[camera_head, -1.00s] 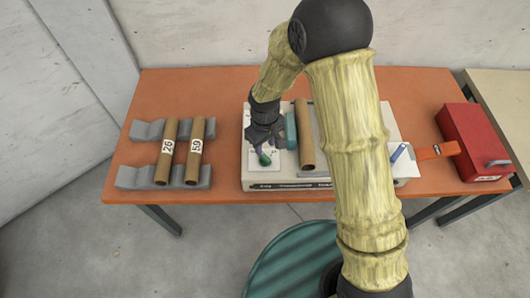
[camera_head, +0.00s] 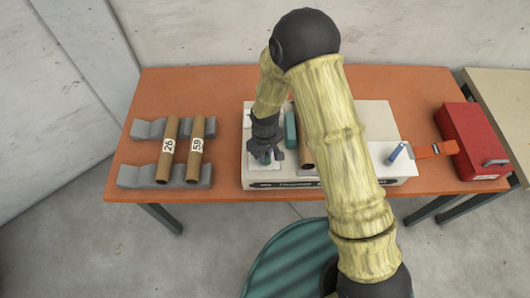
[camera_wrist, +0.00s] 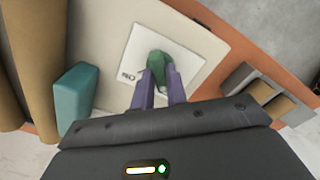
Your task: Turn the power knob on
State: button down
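The power knob, a green handle, sits on a white panel (camera_wrist: 195,50) of the winder's light box (camera_head: 375,135). In the wrist view the green knob (camera_wrist: 160,60) lies at the tips of my two purple fingers. My gripper (camera_wrist: 160,82) points down at the knob, with one finger on each side of it. The gap between the fingers is narrow and the knob fills it, so the gripper looks shut on the knob. In the head view my gripper (camera_head: 266,156) partly covers the knob and the panel.
A teal block (camera_wrist: 75,95) and a cardboard tube (camera_head: 306,160) are beside the panel. Two labelled tubes, 26 (camera_head: 167,150) and 59 (camera_head: 196,150), rest on grey holders at the left. A red box (camera_head: 470,135) stands at the right. The orange table (camera_head: 225,90) is clear behind the holders.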

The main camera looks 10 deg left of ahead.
jog(key=shift+m, duration=0.5)
jog(key=m+b, duration=0.1)
jog(key=m, duration=0.2)
jog(key=shift+b, duration=0.3)
jog(key=m, duration=1.2)
jog(key=shift+p, duration=0.4)
jog(key=c, duration=1.4)
grip_release()
jog(key=shift+r, duration=0.15)
